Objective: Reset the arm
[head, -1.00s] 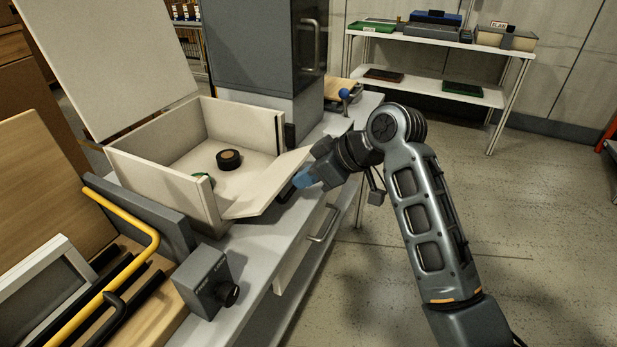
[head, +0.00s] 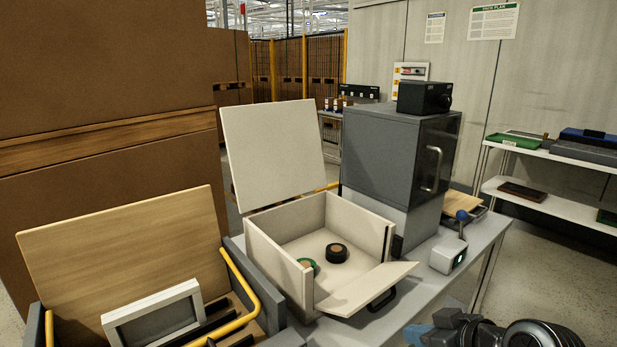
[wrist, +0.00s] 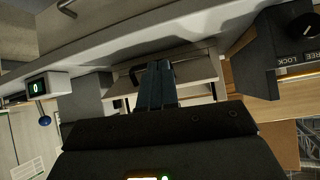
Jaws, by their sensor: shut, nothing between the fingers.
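My gripper (head: 420,334) shows at the bottom right of the head view, low in front of the bench (head: 474,240). Its blue fingers (wrist: 156,86) are together in the wrist view, with nothing between them. Beyond the fingers in the wrist view is the white box's lowered front flap with its dark handle. In the head view the white box (head: 272,258) stands on the bench with its lid (head: 273,152) raised and its front flap (head: 366,288) folded down. My gripper is apart from the flap.
A black tape roll (head: 337,253) and a green roll (head: 308,265) are in the box. A grey cabinet (head: 390,155) stands behind it. A wooden crate with a yellow bar (head: 240,290) is at left. A knob box (wrist: 290,40) shows in the wrist view.

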